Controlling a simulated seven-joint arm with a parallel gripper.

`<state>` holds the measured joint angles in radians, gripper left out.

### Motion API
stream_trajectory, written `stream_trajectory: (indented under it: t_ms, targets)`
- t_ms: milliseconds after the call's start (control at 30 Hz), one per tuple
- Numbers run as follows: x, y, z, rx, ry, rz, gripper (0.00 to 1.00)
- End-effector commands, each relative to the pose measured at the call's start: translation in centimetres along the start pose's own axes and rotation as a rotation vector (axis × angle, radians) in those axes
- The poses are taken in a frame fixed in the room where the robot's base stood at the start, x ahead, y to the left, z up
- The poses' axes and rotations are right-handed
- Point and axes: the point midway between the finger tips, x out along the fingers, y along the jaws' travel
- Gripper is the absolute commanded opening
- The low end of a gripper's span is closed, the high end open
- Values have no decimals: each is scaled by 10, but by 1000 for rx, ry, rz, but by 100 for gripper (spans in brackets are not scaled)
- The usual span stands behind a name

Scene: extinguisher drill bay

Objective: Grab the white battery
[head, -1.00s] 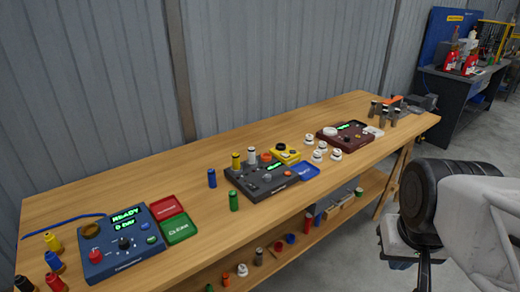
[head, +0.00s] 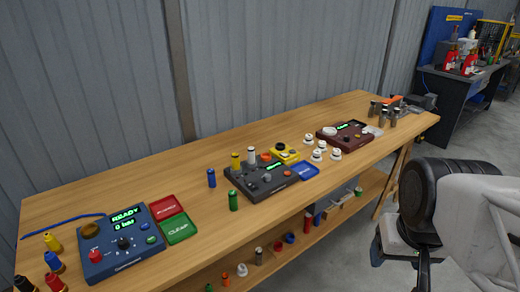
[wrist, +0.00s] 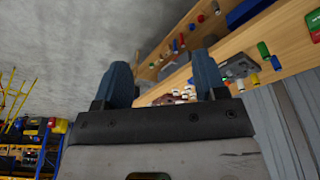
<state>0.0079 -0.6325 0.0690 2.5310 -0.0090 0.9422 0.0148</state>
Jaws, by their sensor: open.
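The white battery (head: 251,154) is a small upright white cylinder at the back of the dark grey device (head: 268,178), beside a yellow cylinder (head: 235,160). My gripper (wrist: 160,66) shows in the wrist view with two blue-grey fingers spread apart and nothing between them. It is well away from the bench, which appears tilted beyond the fingers. In the head view only part of my arm shows at the right, not the fingers.
A blue cylinder (head: 211,178) and a green cylinder (head: 233,201) stand left of the dark device. A blue tray (head: 296,171), a yellow box (head: 285,154) and several white knob-like pieces (head: 317,155) lie to its right. A blue READY device (head: 124,243) stands front left.

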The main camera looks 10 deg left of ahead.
Motion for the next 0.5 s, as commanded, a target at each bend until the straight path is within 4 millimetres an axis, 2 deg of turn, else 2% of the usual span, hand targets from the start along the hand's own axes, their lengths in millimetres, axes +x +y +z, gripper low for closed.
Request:
stream_trajectory:
  t_ms: [267, 500]
  targets:
    - [0, -9, -22, -51, -15, -40, 65]
    - [0, -30, -72, -164, -34, -132, 65]
